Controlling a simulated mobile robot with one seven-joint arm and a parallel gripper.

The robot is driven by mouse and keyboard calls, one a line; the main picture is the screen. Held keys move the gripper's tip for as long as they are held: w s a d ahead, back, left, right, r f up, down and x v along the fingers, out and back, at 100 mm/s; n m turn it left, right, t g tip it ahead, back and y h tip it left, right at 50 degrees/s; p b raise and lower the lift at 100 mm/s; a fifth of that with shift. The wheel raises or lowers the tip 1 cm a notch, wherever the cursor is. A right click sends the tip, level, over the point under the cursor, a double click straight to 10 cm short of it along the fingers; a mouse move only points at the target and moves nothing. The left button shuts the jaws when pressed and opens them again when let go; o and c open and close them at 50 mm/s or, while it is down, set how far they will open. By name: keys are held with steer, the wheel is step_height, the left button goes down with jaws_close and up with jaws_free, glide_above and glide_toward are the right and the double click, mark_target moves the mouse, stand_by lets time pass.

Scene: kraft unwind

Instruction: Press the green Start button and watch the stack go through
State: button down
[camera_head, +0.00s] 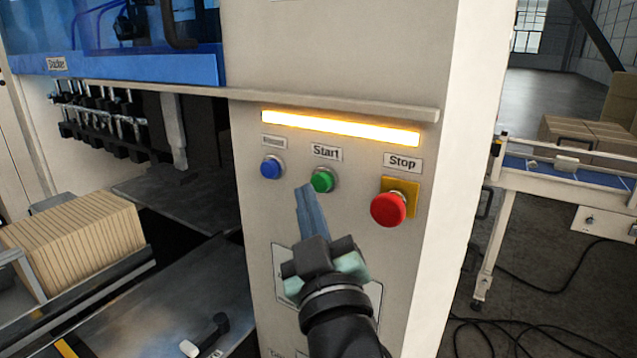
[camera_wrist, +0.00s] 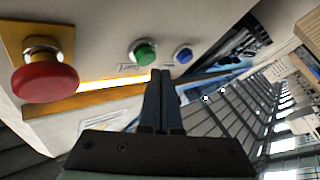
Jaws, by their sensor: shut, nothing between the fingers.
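The green Start button (camera_head: 322,181) sits on the beige machine panel (camera_head: 340,60), under a label reading Start. A blue button (camera_head: 271,167) is to its left, and a red Stop button (camera_head: 389,208) on a yellow plate is to its right. My gripper (camera_head: 306,190) is shut and empty, its tips just left of and below the green button in the head view. I cannot tell whether they touch it or the panel. In the wrist view the green button (camera_wrist: 145,52) shows beyond and left of my shut fingers (camera_wrist: 160,74). The stack of kraft sheets (camera_head: 75,244) stands at the left.
An amber light bar (camera_head: 340,128) glows above the buttons, under a projecting ledge (camera_head: 350,102). A conveyor (camera_head: 570,170) with cartons (camera_head: 585,138) stands at the right. Cables (camera_head: 520,330) lie on the floor there. A dark handled object (camera_head: 208,335) lies on the metal plate at lower left.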

steer(key=shift+w+d, duration=0.1)
steer(key=shift+w, duration=0.05)
stand_by(0.7)
steer(key=shift+w+d+b, duration=0.15)
steer(key=shift+w+b, duration=0.05)
steer(key=shift+b, duration=0.25)
steer(key=shift+w+d+b, duration=0.4)
steer(key=shift+w+b, duration=0.05)
steer(key=shift+b, duration=0.05)
stand_by(0.6)
steer(key=shift+s+a, duration=0.6)
steer(key=shift+s, duration=0.2)
steer(key=shift+a, duration=0.1)
steer(key=shift+s+a+p, duration=0.4)
steer(key=shift+s+a, duration=0.3)
steer(key=shift+s, duration=0.3)
steer(key=shift+s+a+p, duration=0.35)
steer(key=shift+s+a, duration=0.35)
steer(key=shift+s, duration=0.3)
